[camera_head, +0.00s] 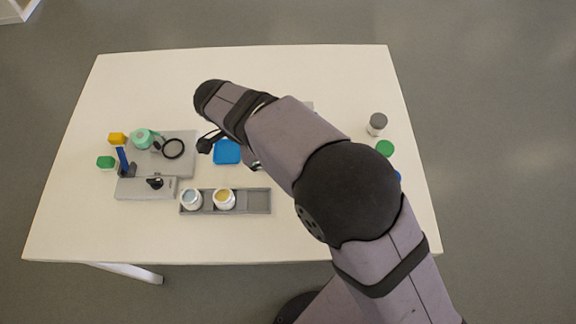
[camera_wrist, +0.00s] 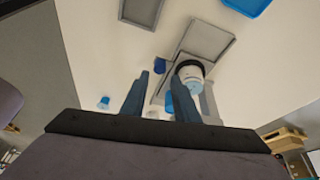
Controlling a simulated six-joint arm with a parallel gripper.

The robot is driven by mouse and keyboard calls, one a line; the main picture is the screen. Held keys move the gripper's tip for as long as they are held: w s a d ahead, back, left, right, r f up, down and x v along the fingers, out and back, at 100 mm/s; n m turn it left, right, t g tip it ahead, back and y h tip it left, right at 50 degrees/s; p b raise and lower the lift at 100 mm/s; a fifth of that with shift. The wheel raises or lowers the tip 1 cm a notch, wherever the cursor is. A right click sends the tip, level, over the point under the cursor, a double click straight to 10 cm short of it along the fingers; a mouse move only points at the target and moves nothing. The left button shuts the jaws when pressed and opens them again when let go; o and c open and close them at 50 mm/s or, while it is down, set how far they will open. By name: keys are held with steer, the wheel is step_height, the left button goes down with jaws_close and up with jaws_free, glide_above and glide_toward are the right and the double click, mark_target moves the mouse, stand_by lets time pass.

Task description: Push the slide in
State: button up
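My gripper (camera_wrist: 161,82) shows in the wrist view with its two dark fingers apart and nothing clearly held between them. Just beyond the fingertips is a grey station (camera_wrist: 206,38) with a flat, framed plate. A white jar (camera_wrist: 191,73) with a dark upper part stands at its near end, close to the right finger. Small blue parts show at the station's edge (camera_wrist: 160,66) and beside the right finger. I cannot tell which part is the slide. In the head view my arm covers most of this station and my fingertips.
In the head view, a grey fixture (camera_head: 187,165) with a mint-green round part and black ring sits left. A grey tray (camera_head: 258,201) holds two open jars in front. A blue square (camera_head: 227,152) lies behind it. A grey-lidded jar (camera_head: 377,124) and green disc (camera_head: 385,148) are right.

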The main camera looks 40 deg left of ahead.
steer(key=shift+p+x, duration=1.2)
steer(key=shift+x, duration=2.15)
